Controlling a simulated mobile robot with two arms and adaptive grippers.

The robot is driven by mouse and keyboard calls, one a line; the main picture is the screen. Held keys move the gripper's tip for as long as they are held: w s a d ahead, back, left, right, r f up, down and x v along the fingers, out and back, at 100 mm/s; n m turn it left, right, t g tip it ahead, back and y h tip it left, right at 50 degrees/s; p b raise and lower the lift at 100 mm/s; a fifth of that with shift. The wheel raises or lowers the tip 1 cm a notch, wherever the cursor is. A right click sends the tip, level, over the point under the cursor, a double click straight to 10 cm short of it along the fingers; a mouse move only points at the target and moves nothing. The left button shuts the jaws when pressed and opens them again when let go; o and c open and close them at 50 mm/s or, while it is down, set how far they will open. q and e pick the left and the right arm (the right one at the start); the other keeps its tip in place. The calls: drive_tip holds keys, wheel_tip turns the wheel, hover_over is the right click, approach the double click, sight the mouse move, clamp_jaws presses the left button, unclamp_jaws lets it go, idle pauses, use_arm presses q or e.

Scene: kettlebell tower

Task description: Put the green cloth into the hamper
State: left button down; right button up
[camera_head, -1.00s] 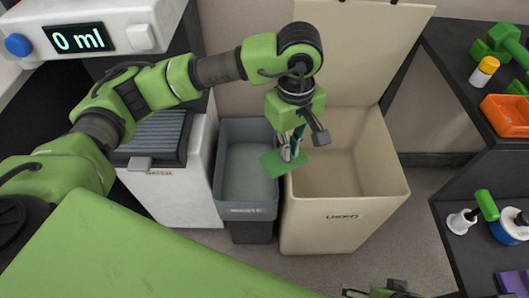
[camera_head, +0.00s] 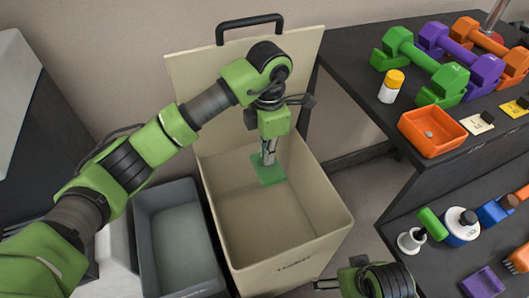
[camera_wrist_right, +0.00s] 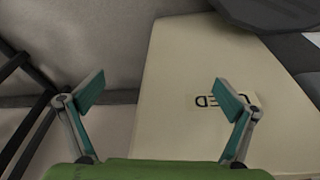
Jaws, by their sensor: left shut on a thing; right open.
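The green cloth (camera_head: 270,174) is a small flat square held in my left gripper (camera_head: 268,160), which is shut on it. In the head view the cloth shows over the open mouth of the beige hamper (camera_head: 285,262); its exact height over the hamper floor is hard to tell. The hamper's lid (camera_head: 200,75) stands open at the back. My right gripper is low in front of the hamper, at the bottom of the head view. In the right wrist view my right gripper (camera_wrist_right: 157,95) is open and empty, with the hamper's labelled front wall (camera_wrist_right: 190,120) beyond it.
A grey waste bin (camera_head: 150,235) stands left of the hamper. To the right, a dark shelf unit (camera_head: 375,110) holds dumbbells (camera_head: 425,65), an orange tray (camera_head: 415,138) and a yellow-capped bottle (camera_head: 389,90). Its lower shelf holds several small items.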

sight(267, 167)
use_arm(q)
drive_tip(key=shift+s+f, duration=0.1)
drive_tip(key=shift+f, duration=0.35)
wheel_tip(267, 167, down, 2)
drive_tip(key=shift+b, duration=0.9)
drive_tip(key=shift+f+b, duration=0.5)
drive_tip(key=shift+f, duration=0.25)
drive_tip(key=shift+f+b, duration=0.3)
drive_tip(key=shift+f, duration=0.2)
use_arm(e)
drive_tip(key=shift+w+a+r+t, duration=0.2)
drive_tip(key=shift+w+r+t, duration=0.2)
drive_tip(key=shift+w+r, duration=0.25)
drive_tip(key=shift+w+a+r+t, duration=0.15)
drive_tip(key=shift+w+r+t, duration=0.25)
drive_tip(key=shift+r, duration=0.35)
use_arm(q)
drive_tip(key=c, duration=2.1)
unclamp_jaws()
drive_tip(key=shift+c, duration=0.2)
